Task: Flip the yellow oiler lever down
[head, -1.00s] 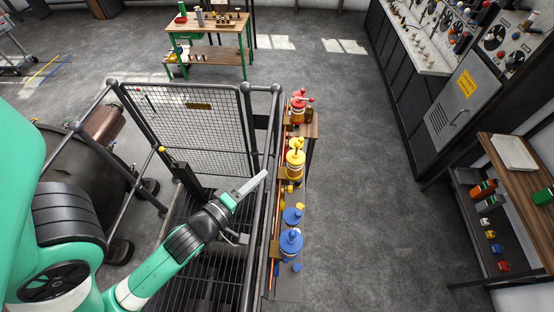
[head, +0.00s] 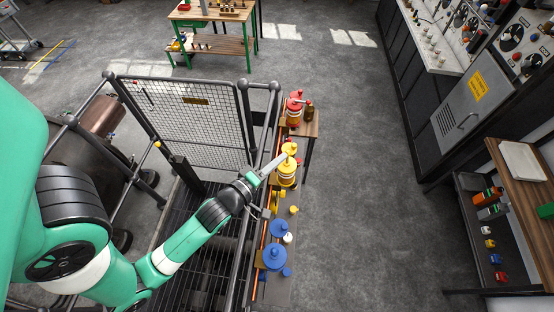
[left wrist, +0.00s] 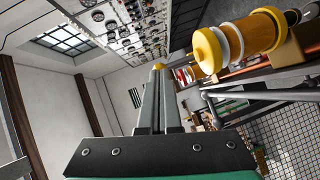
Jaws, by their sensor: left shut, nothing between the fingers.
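The yellow oiler (head: 287,174) stands on the narrow shelf along the railing, between the red oiler and the blue one. Its yellow top (head: 289,148) is partly behind my fingertips, and I cannot make out which way its lever lies. My left gripper (head: 285,158) is shut and empty, its fingertips at or very close to the top of the yellow oiler. In the left wrist view the shut fingers (left wrist: 159,100) point up the picture, a small yellow knob (left wrist: 158,66) shows at their tips, and the yellow oiler (left wrist: 245,40) lies to their right. My right gripper is out of view.
The red oiler (head: 294,108) stands behind the yellow one, and the blue oiler (head: 275,257) in front. A dark railing with a mesh gate (head: 190,120) borders the shelf on the left. The floor (head: 370,190) right of the shelf is clear.

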